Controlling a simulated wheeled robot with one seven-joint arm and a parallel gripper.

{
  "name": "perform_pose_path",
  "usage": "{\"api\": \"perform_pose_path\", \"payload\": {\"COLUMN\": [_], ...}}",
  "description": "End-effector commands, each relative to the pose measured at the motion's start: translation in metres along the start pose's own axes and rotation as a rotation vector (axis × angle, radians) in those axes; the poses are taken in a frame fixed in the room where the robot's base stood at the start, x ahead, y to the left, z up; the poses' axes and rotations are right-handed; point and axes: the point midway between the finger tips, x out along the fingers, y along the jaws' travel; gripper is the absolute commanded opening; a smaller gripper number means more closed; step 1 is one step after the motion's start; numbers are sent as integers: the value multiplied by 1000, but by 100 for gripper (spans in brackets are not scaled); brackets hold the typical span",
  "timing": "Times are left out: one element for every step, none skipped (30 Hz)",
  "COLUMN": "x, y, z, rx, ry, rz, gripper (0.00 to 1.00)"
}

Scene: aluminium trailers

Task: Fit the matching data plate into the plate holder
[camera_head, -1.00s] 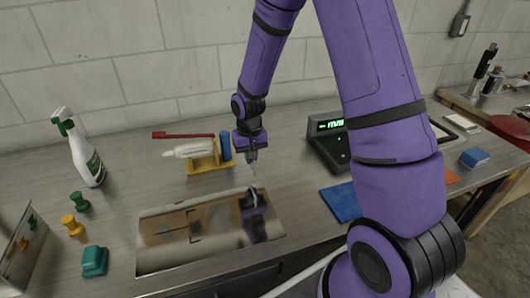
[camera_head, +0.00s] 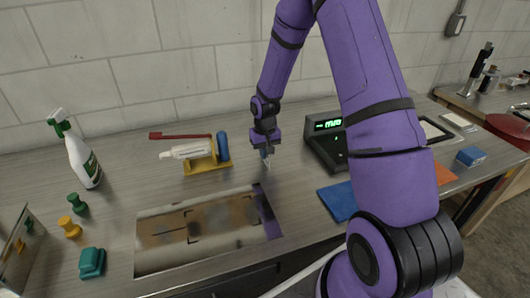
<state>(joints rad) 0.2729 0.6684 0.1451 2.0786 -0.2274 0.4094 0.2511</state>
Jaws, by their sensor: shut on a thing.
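My gripper (camera_head: 265,153) hangs over the bench, between the yellow stand and the display unit. It is shut on a small, thin, bluish-grey piece, too small and blurred to identify as a data plate. The piece is over the bench, just behind the far right corner of a shiny metal sheet (camera_head: 166,262). I cannot clearly make out a plate holder or any lettering on a plate.
A yellow stand (camera_head: 207,168) holds a white tube (camera_head: 187,151). A display unit (camera_head: 322,150) with green characters stands right of my gripper, near a blue cloth (camera_head: 336,202). A spray bottle (camera_head: 80,158), small green and yellow knobs and a teal block (camera_head: 92,262) are at left.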

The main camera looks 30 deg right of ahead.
Motion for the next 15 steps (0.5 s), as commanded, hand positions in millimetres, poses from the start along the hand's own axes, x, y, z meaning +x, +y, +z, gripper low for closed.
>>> {"api": "perform_pose_path", "payload": {"x": [0,-1,-1,-1,-1,0,0,1,2,3,2,2,2,2,2], "y": [0,0,0,0,0,0,0,0,0,0,0,0,0,0,0], "z": [0,0,0,0,0,0,0,0,0,0,0,0,0,0,0], "rx": [0,0,0,0,0,0,0,0,0,0,0,0,0,0,0], "ry": [1,1,1,1,1,1,1,0,1,1,1,1,1,1,1], "rz": [0,0,0,0,0,0,0,0,0,0,0,0,0,0,0], "gripper": [0,0,0,0,0,0,0,0,0,8,15,24,31,32,32]}}
